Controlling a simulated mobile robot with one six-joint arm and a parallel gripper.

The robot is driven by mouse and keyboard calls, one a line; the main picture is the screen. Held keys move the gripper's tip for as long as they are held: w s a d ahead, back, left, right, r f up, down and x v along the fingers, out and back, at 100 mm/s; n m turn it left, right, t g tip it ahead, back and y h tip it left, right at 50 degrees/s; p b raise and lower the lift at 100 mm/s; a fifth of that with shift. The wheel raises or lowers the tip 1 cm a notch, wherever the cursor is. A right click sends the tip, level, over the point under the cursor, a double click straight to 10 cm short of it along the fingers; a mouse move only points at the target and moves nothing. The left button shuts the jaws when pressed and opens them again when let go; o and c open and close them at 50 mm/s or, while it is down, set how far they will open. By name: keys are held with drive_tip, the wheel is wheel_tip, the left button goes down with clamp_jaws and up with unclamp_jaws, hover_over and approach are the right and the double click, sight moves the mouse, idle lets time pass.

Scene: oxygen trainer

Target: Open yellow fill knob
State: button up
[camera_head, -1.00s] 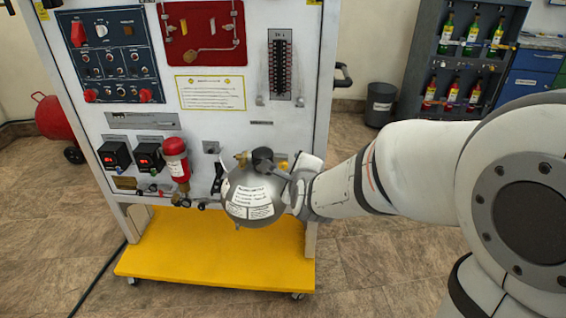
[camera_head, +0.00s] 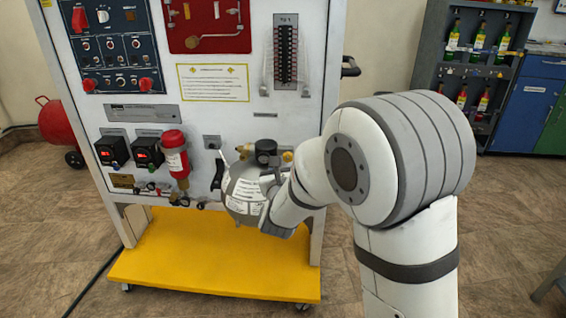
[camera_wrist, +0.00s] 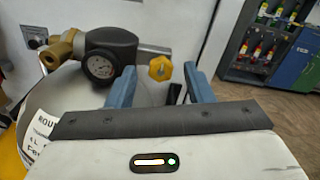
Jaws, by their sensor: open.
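The yellow fill knob (camera_wrist: 160,68) shows in the wrist view at the top of the grey round tank, near a round pressure gauge (camera_wrist: 99,66). My gripper (camera_wrist: 158,80) is open, with one blue finger on each side of the knob in the picture. Neither finger visibly touches it, and the remaining depth is hard to judge. In the head view the yellow knob (camera_head: 287,156) is small, at the right of the tank's valve. The tank (camera_head: 243,188) hangs at the panel's lower right, and my wrist partly covers it.
The white trainer panel (camera_head: 215,122) stands behind the tank, with a red cylinder (camera_head: 174,158) to the left. A yellow base shelf (camera_head: 215,262) lies below. A bottle rack (camera_head: 478,60) stands at the back right.

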drive_tip(key=shift+w, duration=0.6)
